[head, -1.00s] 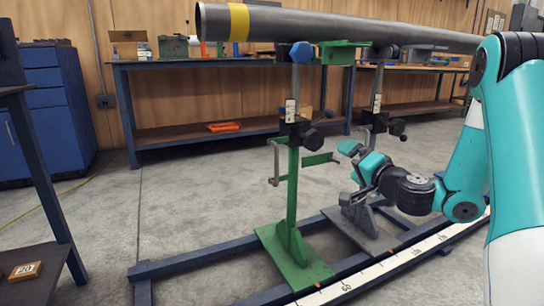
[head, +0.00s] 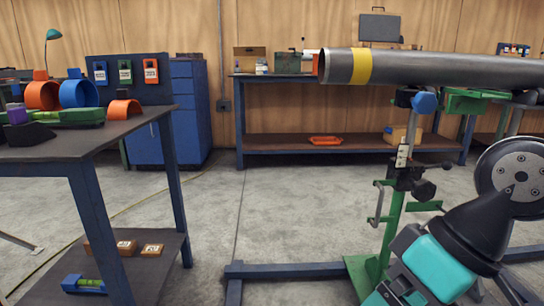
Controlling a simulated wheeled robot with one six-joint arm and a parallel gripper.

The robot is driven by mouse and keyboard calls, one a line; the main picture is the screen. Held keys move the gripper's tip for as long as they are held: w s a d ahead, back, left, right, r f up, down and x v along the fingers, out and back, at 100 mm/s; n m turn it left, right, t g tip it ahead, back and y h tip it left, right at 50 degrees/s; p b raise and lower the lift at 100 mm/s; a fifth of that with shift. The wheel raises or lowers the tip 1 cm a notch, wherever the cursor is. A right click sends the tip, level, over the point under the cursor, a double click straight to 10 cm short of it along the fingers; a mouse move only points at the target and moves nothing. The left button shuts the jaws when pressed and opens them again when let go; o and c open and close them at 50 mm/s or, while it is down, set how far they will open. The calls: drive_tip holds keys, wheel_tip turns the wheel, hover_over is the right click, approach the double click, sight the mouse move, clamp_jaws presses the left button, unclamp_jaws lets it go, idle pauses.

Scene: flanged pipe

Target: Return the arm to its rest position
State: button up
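My gripper (head: 398,290) is at the bottom right of the head view, partly cut off by the lower edge. Its teal and dark parts overlap the foot of the green pipe stand (head: 394,222) in the picture; I cannot tell whether they touch. The fingertips are not clear enough to show whether it is open or shut, and I see nothing held in it. The grey pipe (head: 440,70) with a yellow band (head: 361,67) lies level on its stands, above and behind my gripper.
A dark workbench (head: 90,140) on the left carries orange and blue rings and a green tool. Blue floor rails (head: 290,270) run beneath the stand. A back bench (head: 275,142) holds an orange tray (head: 325,140) on its shelf. The middle floor is clear.

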wheel_tip(320, 180, up, 39)
drive_tip(key=s+d+h+p, duration=0.1)
drive_tip(key=s+p, duration=0.1)
drive_tip(key=p, duration=3.6)
drive_tip(key=shift+s+g, duration=0.3)
drive_tip(key=shift+s, duration=0.1)
